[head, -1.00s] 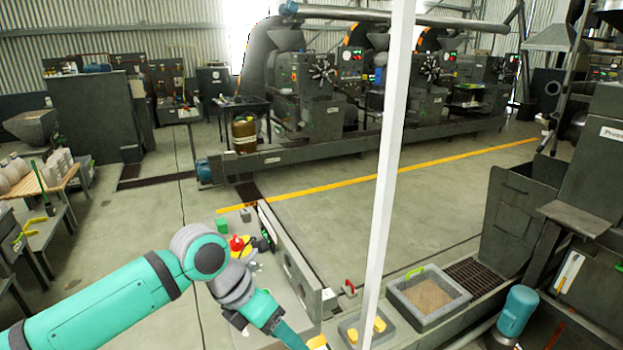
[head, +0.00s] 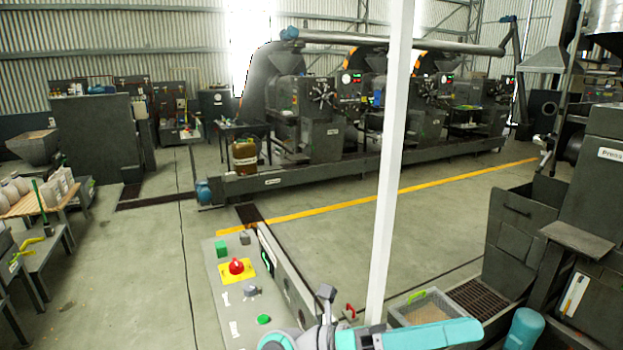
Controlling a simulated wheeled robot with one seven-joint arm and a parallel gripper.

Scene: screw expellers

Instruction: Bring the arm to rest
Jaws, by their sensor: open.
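My teal and grey arm (head: 425,334) crosses the bottom edge of the head view. A rounded teal joint shows at the bottom middle, and a link stretches right in front of the tray. A small dark and grey part stands up beside the joint; I cannot tell what it is. My gripper's fingers are not visible. The arm overlaps the lower end of the control panel and the near side of the tray in the picture; I cannot tell whether it touches either.
The grey control panel (head: 222,310) has a red button (head: 237,267) on a yellow plate. A grain tray (head: 398,313) is right of the white post (head: 390,180). A press (head: 606,180) stands far right, a row of machines (head: 320,130) behind. The middle floor is clear.

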